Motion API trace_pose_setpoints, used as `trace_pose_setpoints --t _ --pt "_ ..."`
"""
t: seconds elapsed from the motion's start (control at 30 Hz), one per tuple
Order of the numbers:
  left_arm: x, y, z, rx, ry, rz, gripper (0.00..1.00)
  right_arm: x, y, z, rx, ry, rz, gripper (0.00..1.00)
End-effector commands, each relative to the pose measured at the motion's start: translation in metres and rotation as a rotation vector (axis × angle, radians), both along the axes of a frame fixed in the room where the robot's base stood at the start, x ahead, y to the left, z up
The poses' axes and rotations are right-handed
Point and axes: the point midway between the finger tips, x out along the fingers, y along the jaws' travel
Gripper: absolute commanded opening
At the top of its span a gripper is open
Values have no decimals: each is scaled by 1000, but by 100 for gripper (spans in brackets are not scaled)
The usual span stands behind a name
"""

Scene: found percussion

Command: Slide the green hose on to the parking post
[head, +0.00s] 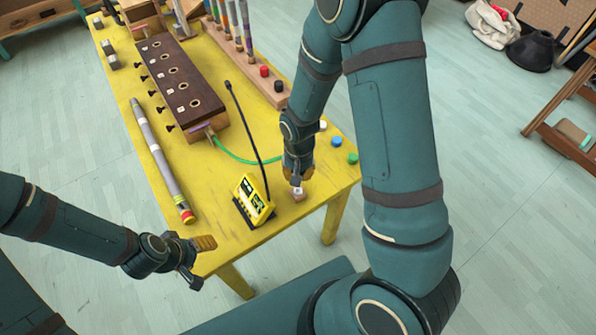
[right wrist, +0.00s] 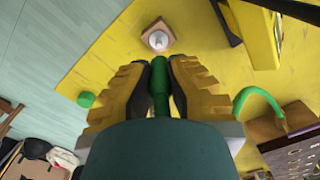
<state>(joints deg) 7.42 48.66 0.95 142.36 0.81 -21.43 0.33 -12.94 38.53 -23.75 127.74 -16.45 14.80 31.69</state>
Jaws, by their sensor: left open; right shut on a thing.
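The green hose (head: 238,157) comes out of the near end of a dark-topped wooden box and curves right to my right gripper (head: 297,177). In the right wrist view my right gripper (right wrist: 160,75) is shut on the hose's end section (right wrist: 160,92), which points at the post. The parking post (right wrist: 158,38) is a short pale peg on a square wooden block; it also shows in the head view (head: 298,192), just below the right gripper. Hose tip and post look lined up and apart; the exact gap is unclear. My left gripper (head: 202,262) is open and empty at the table's near-left corner.
A yellow device (head: 253,199) with a black stalk stands left of the post. A grey tube (head: 160,160) lies along the table's left side. The wooden box (head: 180,85) and a tube rack are farther back. Blue (head: 336,141) and green (head: 352,158) discs lie right.

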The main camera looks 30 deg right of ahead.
Motion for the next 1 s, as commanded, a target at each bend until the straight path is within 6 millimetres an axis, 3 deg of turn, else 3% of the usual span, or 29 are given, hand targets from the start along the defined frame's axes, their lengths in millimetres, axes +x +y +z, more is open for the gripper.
trace_pose_setpoints --t 0.1,0.4,1.0 --pt "-1 -1 -14 1 4 -2 61 0 0 -15 0 0 -1 0" --pt "-8 -2 -30 -3 18 -14 61 0 0 -36 0 0 -2 0" --pt "-8 -2 -31 -4 20 -15 61 0 0 -37 -1 0 -1 0"
